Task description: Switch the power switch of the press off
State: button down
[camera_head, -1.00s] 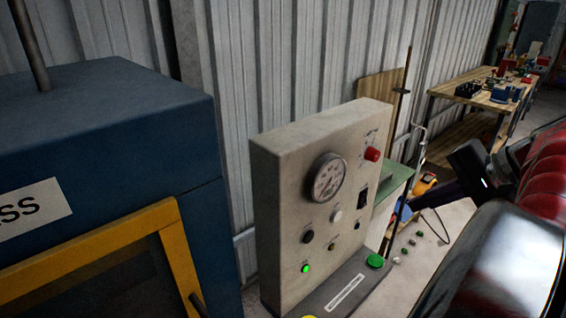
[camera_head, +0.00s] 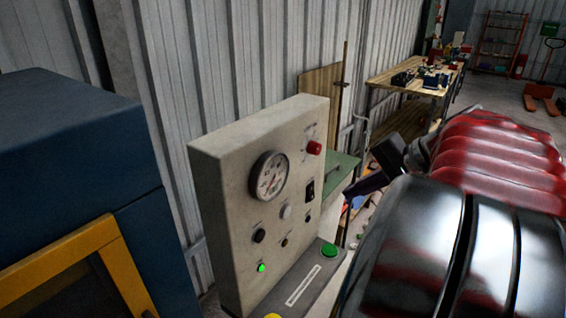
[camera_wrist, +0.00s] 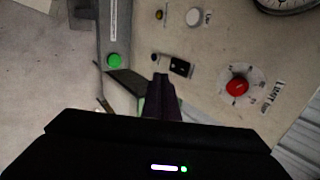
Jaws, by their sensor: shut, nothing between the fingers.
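The grey press panel (camera_head: 226,190) stands upright beside the blue press (camera_head: 80,165). A black rocker switch (camera_head: 310,190) sits on the panel's right side, below a red knob (camera_head: 314,147); its label is too small to read. A green lamp (camera_head: 261,267) glows low on the panel. In the wrist view the rocker (camera_wrist: 181,66) lies just right of and beyond the fingertips of my gripper (camera_wrist: 160,77). The fingers are shut, empty and pointed towards the panel. In the head view my gripper (camera_head: 352,192) is right of the panel, apart from it. The rocker's on or off position cannot be told.
A gauge (camera_head: 270,175), a white button (camera_head: 285,211) and a black button (camera_head: 258,236) share the panel. A green button (camera_head: 331,251) is on the ledge below. A green-topped table (camera_head: 343,167) and a wooden workbench (camera_head: 405,80) stand behind.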

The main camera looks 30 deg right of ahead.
aim_at(312, 199)
jog(key=shift+w+a+f, duration=0.45)
jog(key=shift+w+f, duration=0.25)
jog(key=shift+w, duration=0.5)
jog(key=shift+w+a+f, duration=0.4)
jog(key=shift+w+f, duration=0.35)
jog(key=shift+w, duration=0.45)
jog(key=shift+w+a+f, duration=0.45)
jog(key=shift+w+f, duration=0.25)
jog(key=shift+w, duration=0.5)
jog(key=shift+f, duration=0.1)
jog(key=shift+w+a+f, duration=0.1)
jog(key=shift+w+f, duration=0.1)
jog(key=shift+w, duration=0.05)
jog(key=shift+f, duration=0.2)
jog(key=shift+r, duration=0.1)
